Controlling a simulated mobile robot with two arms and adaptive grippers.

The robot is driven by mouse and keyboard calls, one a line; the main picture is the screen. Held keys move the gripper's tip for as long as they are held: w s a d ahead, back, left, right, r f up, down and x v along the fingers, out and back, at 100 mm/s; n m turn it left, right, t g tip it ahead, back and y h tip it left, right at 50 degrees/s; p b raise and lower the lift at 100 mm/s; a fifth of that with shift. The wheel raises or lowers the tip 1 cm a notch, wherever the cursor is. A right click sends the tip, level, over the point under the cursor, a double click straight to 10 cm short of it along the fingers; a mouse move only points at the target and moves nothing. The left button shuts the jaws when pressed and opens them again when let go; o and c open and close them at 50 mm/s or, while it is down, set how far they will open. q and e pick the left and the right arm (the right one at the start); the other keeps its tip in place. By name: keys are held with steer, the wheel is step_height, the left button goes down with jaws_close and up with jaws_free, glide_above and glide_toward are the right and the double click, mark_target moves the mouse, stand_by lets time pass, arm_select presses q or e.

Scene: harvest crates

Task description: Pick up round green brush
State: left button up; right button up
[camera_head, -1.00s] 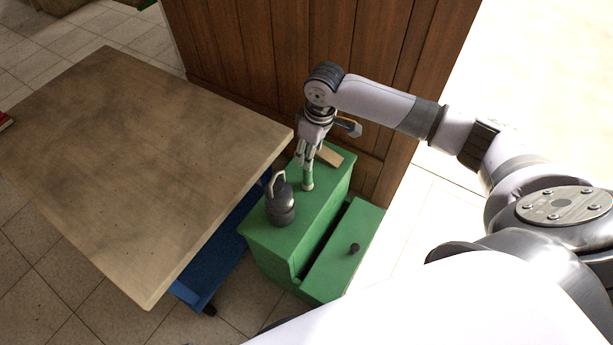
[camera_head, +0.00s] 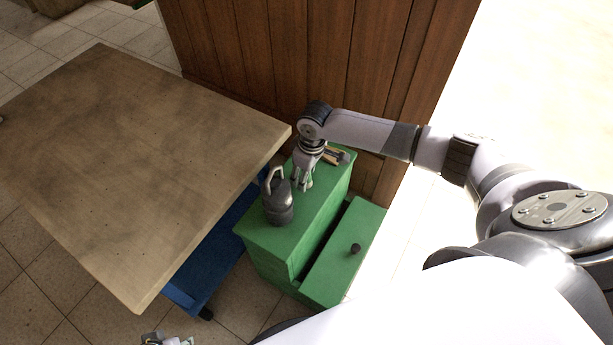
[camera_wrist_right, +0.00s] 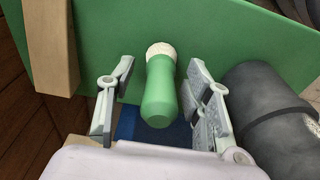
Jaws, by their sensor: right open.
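The round green brush (camera_wrist_right: 160,92) shows in the right wrist view, with a green handle toward the camera and a pale bristle end toward the green cabinet top. My right gripper (camera_wrist_right: 161,72) is open, with one finger on each side of the brush and visible gaps between. In the head view my right gripper (camera_head: 304,184) is low over the cabinet top and hides most or all of the brush. What seems to be the tip of my left gripper (camera_head: 166,341) shows at the bottom edge, too cut off to read.
A dark kettlebell-like weight (camera_head: 278,205) stands on the green cabinet (camera_head: 305,235), close to the right gripper. A wooden block (camera_wrist_right: 50,45) lies on the other side. The cabinet's drawer (camera_head: 340,262) is pulled out. A wooden table (camera_head: 140,160) is at left, a wood-panelled wall behind.

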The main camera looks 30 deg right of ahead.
steer(key=shift+f, duration=0.1)
jaws_close()
stand_by(0.6)
